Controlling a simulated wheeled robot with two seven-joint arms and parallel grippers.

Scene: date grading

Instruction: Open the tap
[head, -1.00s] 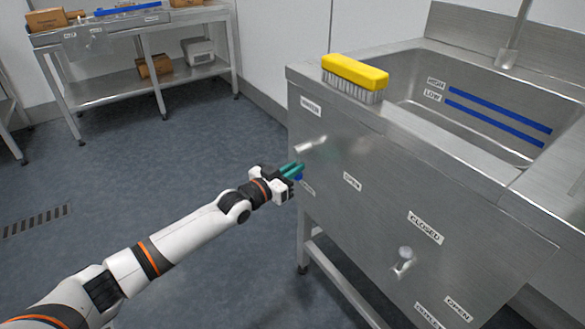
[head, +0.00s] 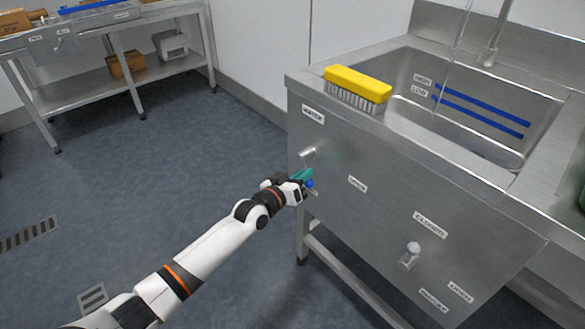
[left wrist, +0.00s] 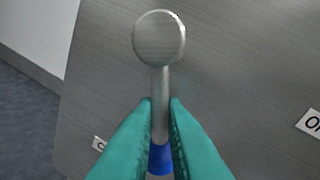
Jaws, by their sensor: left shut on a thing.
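The water tap's lever (head: 307,153) sits on the sink's steel front panel under the WATER label (head: 313,114). Its round metal hub and stem (left wrist: 160,40) show in the left wrist view, with a blue end (left wrist: 160,158). My left gripper (head: 303,177) has its green fingers shut on the lever near the blue end. The lever hangs downward, slightly right. The OPEN label (head: 357,183) is to its right; another label is partly hidden behind the gripper. A thin pale line, apparently running water (head: 455,50), drops into the sink basin (head: 480,90). My right gripper is out of view.
A yellow brush (head: 357,82) lies on the sink's front rim. A steel shelf table (head: 110,85) stands at the back left. The floor between is clear.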

